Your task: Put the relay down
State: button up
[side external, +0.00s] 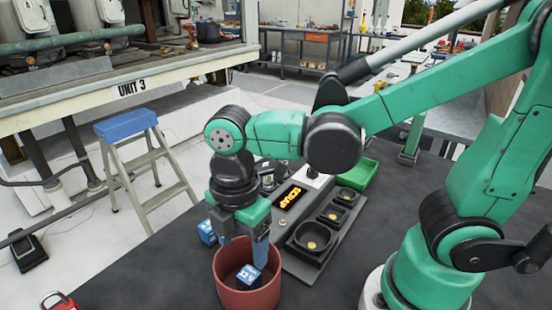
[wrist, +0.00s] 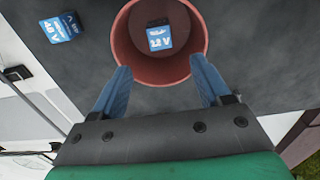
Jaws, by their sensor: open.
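A dark relay-like block with a blue and white label (side external: 247,275) lies inside a round red bin (side external: 231,298). In the wrist view the labelled block (wrist: 159,38) sits inside the red bin (wrist: 121,45), apart from my fingers. My gripper (side external: 243,250) points down over the bin; in the wrist view its two blue fingers (wrist: 160,70) are spread with nothing between them. A second blue-labelled block (side external: 207,232) rests on the dark table left of the bin; it also shows in the wrist view (wrist: 60,28). I cannot tell which block is the task's relay.
A stepladder (side external: 145,165) stands beyond the table's left edge.

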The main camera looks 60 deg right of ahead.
jog(key=w+d+r+m+t, duration=0.1)
jog(key=d+m+t, duration=0.2)
jog(key=m, duration=0.6)
jog(key=w+d+r+m+t, duration=0.2)
jog(key=d+m+t, duration=0.2)
jog(key=d+m, duration=0.3)
jog(key=shift+d+r+m, duration=0.2)
jog(key=shift+r+m, duration=0.05)
jog(key=shift+m, duration=0.75)
jog(key=shift+w, duration=0.15)
